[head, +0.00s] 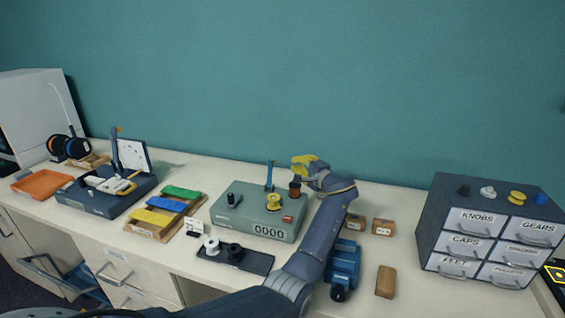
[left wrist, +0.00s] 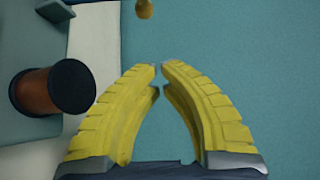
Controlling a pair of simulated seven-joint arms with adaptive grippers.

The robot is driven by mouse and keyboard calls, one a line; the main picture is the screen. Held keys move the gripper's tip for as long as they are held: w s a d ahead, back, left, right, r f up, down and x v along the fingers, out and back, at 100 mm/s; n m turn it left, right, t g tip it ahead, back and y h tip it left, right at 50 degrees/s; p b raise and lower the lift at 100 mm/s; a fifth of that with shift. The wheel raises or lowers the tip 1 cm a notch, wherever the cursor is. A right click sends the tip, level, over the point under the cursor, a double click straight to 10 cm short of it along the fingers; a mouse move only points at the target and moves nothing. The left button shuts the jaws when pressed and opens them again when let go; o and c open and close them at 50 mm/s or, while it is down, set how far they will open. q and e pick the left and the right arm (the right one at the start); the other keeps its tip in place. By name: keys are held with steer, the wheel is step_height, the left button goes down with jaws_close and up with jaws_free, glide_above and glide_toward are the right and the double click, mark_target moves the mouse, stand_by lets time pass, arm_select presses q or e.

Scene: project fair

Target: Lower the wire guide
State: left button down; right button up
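The winding machine (head: 245,218) is a grey-green box with a counter reading 0000. A thin blue upright arm (head: 269,176), which looks like the wire guide, stands at its back edge. A copper spool (head: 294,189) stands at the right end of its top; it also shows in the left wrist view (left wrist: 55,95). My left gripper (head: 303,165), with yellow fingers, is above and right of this spool, apart from the blue arm. In the left wrist view its fingertips (left wrist: 159,68) nearly meet, with nothing between them. My right gripper is not in view.
A tray with a white and a black spool (head: 235,258) lies in front of the machine. Small boxes (head: 383,226) and a blue tool (head: 344,262) are right of my arm. A labelled drawer cabinet (head: 428,222) stands at the right. Colored bins (head: 152,217) are left.

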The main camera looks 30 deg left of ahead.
mark_target(271, 173)
arm_select(q)
steer(key=f+x, duration=0.1)
steer(key=x, duration=0.9)
steer(key=shift+s+d+r, duration=0.1)
steer(key=shift+s+d, duration=0.1)
steer(key=shift+s, duration=0.55)
steer(key=shift+s+d, duration=0.15)
steer(key=shift+s, duration=0.55)
steer(key=shift+s+d, duration=0.2)
steer(key=shift+s, duration=0.55)
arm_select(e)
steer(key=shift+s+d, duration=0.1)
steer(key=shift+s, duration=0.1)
arm_select(q)
steer(key=shift+s+r+n, duration=0.1)
steer(key=shift+n, duration=0.2)
steer(key=shift+s+r, duration=0.15)
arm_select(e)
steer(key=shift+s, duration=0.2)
